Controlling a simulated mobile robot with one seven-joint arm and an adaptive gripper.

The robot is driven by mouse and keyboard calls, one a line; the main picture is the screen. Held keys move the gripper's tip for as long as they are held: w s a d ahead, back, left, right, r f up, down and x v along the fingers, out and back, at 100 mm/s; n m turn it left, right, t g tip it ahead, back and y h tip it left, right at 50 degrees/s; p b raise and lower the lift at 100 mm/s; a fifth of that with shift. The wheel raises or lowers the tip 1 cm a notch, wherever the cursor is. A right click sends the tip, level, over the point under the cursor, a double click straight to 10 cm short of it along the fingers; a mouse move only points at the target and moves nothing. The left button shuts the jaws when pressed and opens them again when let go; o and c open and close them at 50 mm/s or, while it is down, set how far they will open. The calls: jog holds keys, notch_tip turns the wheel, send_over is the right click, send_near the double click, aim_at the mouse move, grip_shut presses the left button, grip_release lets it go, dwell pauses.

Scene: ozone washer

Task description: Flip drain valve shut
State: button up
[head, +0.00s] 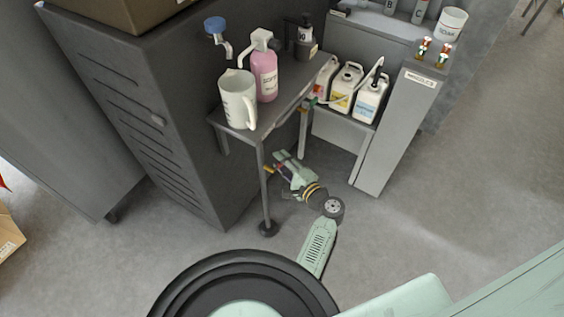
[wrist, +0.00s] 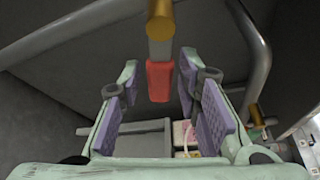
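The drain valve shows in the wrist view as a brass body (wrist: 160,20) with a red lever handle (wrist: 159,80) hanging down from it. My gripper (wrist: 158,88) is open, with one purple-padded finger to each side of the red handle. I see gaps between the handle and both pads. I cannot tell how deep the handle sits between the fingers. In the head view my gripper (head: 288,168) is low under the grey side table, beside the dark cabinet. A small orange-yellow part (head: 269,170) shows at its left; the red handle is not clear there.
The side table (head: 287,107) carries a white jug (head: 238,100) and a pink bottle (head: 265,75) above my arm. Its leg (head: 265,190) stands left of my arm. The dark cabinet (head: 180,110) is at left. White jugs (head: 369,98) stand on a shelf at right. Floor at right is clear.

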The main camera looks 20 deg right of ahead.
grip_shut()
dwell(0.6)
